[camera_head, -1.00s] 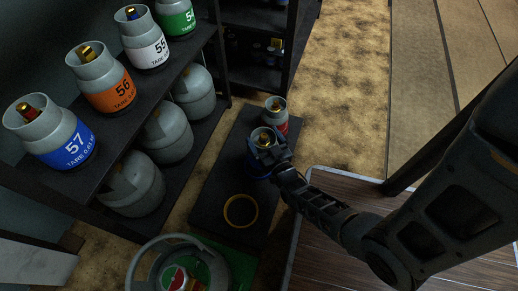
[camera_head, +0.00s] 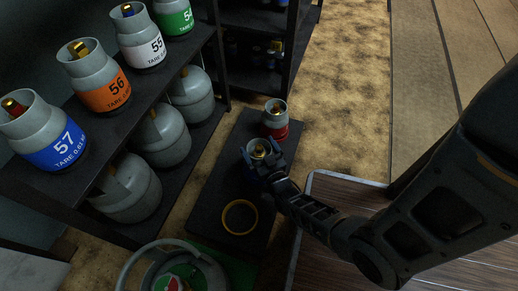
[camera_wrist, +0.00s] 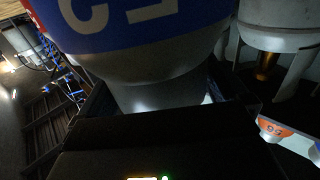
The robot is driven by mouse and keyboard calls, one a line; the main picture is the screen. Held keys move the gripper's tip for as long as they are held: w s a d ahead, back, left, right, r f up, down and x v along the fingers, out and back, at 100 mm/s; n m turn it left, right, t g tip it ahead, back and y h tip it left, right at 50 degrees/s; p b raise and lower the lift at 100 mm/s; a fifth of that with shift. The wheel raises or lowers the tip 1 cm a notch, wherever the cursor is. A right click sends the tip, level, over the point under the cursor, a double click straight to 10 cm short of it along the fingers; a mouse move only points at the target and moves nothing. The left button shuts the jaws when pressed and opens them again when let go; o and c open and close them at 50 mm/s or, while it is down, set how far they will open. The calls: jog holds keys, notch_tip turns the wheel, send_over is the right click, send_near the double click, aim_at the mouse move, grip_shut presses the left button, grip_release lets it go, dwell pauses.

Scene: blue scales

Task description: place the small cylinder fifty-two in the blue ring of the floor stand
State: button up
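A small grey cylinder (camera_head: 260,148) with a brass valve stands upright within my gripper (camera_head: 264,158), over the middle of the dark floor stand (camera_head: 213,190). In the wrist view the cylinder (camera_wrist: 140,62) shows a blue label with part of its upside-down number; its collar lies between my gripper's fingers (camera_wrist: 165,103), which appear shut on it. The blue ring is mostly hidden beneath cylinder and gripper; I cannot tell whether the base is seated in it. The yellow ring (camera_head: 240,231) is empty at the near end. A red-labelled cylinder (camera_head: 274,128) stands at the far end.
At the left a dark shelf holds labelled cylinders 57 (camera_head: 50,142), 56 (camera_head: 95,85), 55 (camera_head: 140,42) and more, with grey ones below. A larger cylinder with a hoop handle (camera_head: 165,250) stands near the bottom. Carpet (camera_head: 330,90) beyond the stand is clear.

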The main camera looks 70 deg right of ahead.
jog(key=p+v, duration=0.3)
jog(key=v, duration=0.9)
jog(key=s+a+r+n+t+y, duration=0.1)
jog(key=a+r, duration=0.5)
jog(key=r, duration=0.6)
jog(key=s+a+r+n+t+y, duration=0.1)
jog(key=s+a+r+n+y, duration=0.1)
jog(key=a+r+n+y, duration=0.3)
jog(key=s+a+r+n+y, duration=0.2)
jog(key=a+r+y, duration=0.5)
jog(key=r, duration=1.2)
jog(key=shift+s+r+n+t+b, duration=0.3)
jog(key=shift+s+r+n+t, duration=0.1)
jog(key=shift+n, duration=0.4)
